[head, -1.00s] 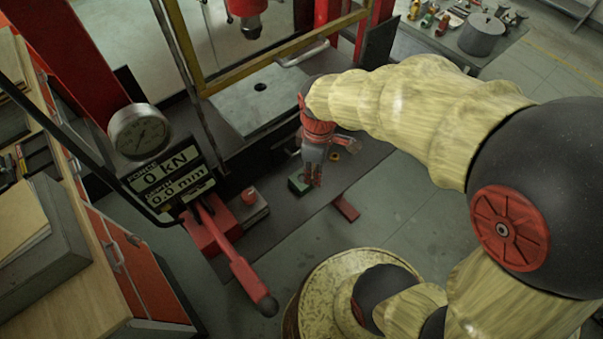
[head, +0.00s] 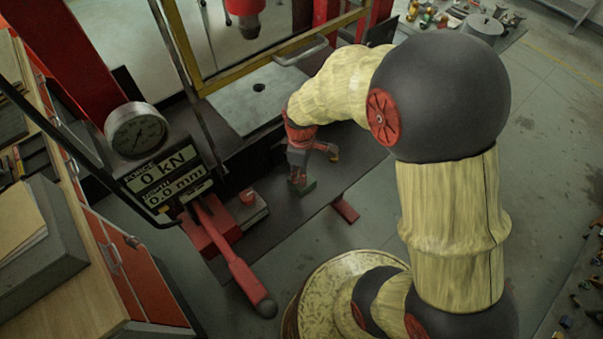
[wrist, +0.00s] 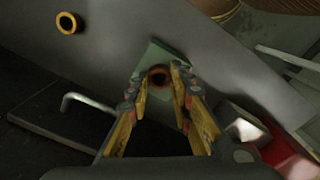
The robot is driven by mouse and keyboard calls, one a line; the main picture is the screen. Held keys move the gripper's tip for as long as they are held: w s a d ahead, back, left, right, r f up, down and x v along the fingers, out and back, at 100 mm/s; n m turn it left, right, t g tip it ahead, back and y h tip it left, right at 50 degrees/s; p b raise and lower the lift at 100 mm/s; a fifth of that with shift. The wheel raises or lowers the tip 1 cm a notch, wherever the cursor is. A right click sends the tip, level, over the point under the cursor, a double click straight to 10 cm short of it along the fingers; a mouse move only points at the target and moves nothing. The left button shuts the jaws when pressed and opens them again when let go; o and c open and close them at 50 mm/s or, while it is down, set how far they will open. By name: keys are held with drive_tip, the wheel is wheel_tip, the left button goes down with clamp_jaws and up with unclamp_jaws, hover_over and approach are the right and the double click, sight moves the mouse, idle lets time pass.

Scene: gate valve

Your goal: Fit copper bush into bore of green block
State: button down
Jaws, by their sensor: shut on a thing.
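The green block (wrist: 178,52) lies on the dark bench below my gripper (wrist: 160,78) in the wrist view. In the head view, the green block (head: 309,186) shows partly behind my gripper (head: 299,182). A copper-coloured ring with a dark centre, the copper bush (wrist: 150,74), sits between my fingertips over the middle of the block. My fingers are shut on it from both sides. The bore is hidden under it. I cannot tell whether the bush is above the bore or partly in it.
A loose orange ring (wrist: 68,23) lies on the bench away from my gripper. A plate with a bent handle (wrist: 85,103) is at the left. In the head view, a red lever (head: 235,255) and a small red cylinder (head: 248,196) stand left of the block. The press plate (head: 258,98) is behind.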

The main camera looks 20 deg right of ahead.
drive_tip(key=shift+f, duration=0.15)
drive_tip(key=shift+s+f+b, duration=0.4)
drive_tip(key=shift+s+f, duration=0.1)
drive_tip(key=shift+f, duration=0.2)
drive_tip(key=c, duration=1.9)
unclamp_jaws()
drive_tip(key=shift+f, duration=0.1)
drive_tip(key=o, duration=0.3)
drive_tip(key=shift+w+f, duration=0.1)
drive_tip(key=shift+w, duration=0.15)
drive_tip(key=shift+w+r, duration=0.15)
drive_tip(key=shift+r, duration=0.25)
